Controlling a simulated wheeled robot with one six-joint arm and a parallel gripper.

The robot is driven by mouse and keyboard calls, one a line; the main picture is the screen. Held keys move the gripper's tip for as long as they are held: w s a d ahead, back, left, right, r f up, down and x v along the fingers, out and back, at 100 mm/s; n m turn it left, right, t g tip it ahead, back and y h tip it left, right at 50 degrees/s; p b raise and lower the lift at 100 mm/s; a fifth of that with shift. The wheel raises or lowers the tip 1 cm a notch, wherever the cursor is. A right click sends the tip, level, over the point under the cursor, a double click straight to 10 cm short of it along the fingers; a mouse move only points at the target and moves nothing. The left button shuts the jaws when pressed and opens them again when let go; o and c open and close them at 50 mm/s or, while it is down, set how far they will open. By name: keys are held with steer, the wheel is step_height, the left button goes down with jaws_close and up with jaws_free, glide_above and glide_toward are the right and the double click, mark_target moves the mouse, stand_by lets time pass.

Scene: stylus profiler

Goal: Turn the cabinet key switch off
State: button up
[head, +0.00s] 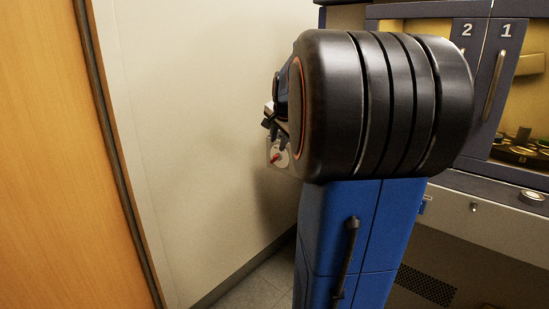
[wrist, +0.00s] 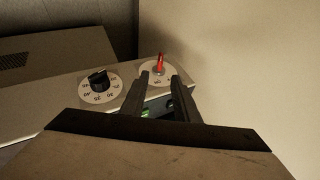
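The key switch has a red key (wrist: 160,62) on a round pale plate (wrist: 157,77) at the end of a beige panel in the wrist view. The red key also shows in the head view (head: 275,157), just below my gripper (head: 276,136). In the wrist view my gripper (wrist: 162,77) has its two dark fingers apart with nothing between the tips. The key stands just beyond the fingertips, roughly in line with the gap. Contact cannot be made out. The fingers cover part of the plate, and its markings are too small to read.
A black rotary knob (wrist: 98,78) on a numbered dial sits left of the key on the same panel. A pale wall (head: 190,120) stands close beside it. Cabinet doors marked 2 (head: 466,30) and 1 (head: 506,30) are at the right. My arm blocks much of the middle.

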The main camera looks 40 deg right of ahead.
mark_target(275, 156)
steer(key=x, duration=1.1)
steer(key=shift+w+f, duration=0.1)
steer(key=shift+f, duration=0.05)
jaws_close()
